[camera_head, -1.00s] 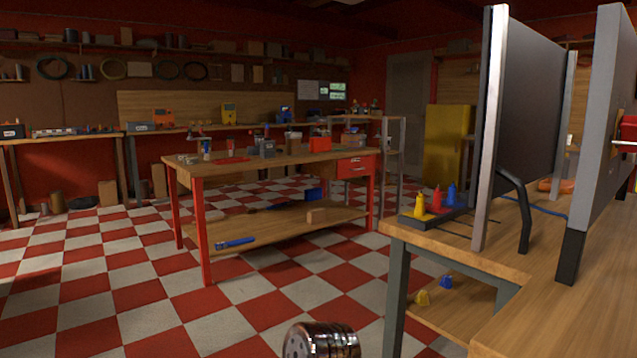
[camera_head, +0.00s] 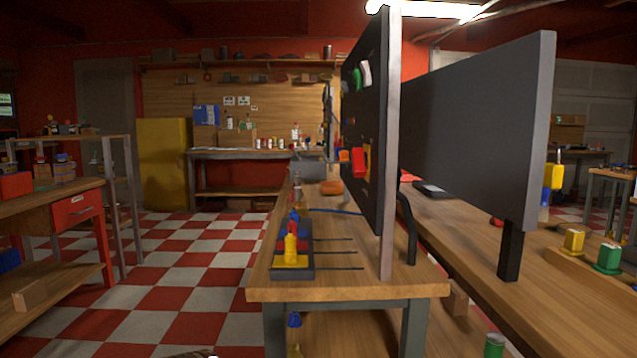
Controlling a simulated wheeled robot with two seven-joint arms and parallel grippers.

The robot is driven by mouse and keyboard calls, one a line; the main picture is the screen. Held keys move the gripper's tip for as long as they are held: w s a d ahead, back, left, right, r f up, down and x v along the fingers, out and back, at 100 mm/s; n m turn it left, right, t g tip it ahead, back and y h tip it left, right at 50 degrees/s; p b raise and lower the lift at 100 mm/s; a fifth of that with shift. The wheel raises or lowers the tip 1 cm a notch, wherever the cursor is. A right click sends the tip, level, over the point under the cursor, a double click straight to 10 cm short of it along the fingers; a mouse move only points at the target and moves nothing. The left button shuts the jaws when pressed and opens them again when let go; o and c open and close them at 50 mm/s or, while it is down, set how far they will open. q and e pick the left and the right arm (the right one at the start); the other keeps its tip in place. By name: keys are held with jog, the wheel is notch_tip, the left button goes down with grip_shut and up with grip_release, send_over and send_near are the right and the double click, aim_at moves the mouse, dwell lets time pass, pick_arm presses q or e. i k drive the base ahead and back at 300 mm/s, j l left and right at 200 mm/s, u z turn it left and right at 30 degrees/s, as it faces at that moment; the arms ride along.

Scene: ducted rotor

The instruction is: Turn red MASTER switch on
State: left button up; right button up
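A dark upright panel (camera_head: 384,215) with a pale metal edge stands on the wooden workbench and is seen almost edge-on. On its left face a red block-shaped part (camera_head: 358,161) on a yellow backing sticks out, with a smaller orange part (camera_head: 343,155) beside it. It may be the red MASTER switch; no label is readable and I cannot tell its position. Green and white round parts (camera_head: 362,75) are higher on the same face. Neither of my grippers is recognizable in view; only an unclear sliver shows at the bottom edge.
The workbench (camera_head: 345,289) holds a black tray (camera_head: 293,273) with yellow, red and blue pieces. A second grey panel (camera_head: 480,125) stands to the right. A red-legged table (camera_head: 48,205) is at left. Checkered floor lies open between them.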

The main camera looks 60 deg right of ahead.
aim_at(360, 157)
jog(key=z, duration=0.4)
jog(key=i+z, duration=0.1)
jog(key=z, duration=0.75)
jog(key=j+z, duration=0.1)
jog(key=z, duration=0.3)
jog(key=j+z, duration=0.1)
jog(key=z, duration=0.35)
jog(key=i+j+z, duration=0.1)
jog(key=z, duration=0.3)
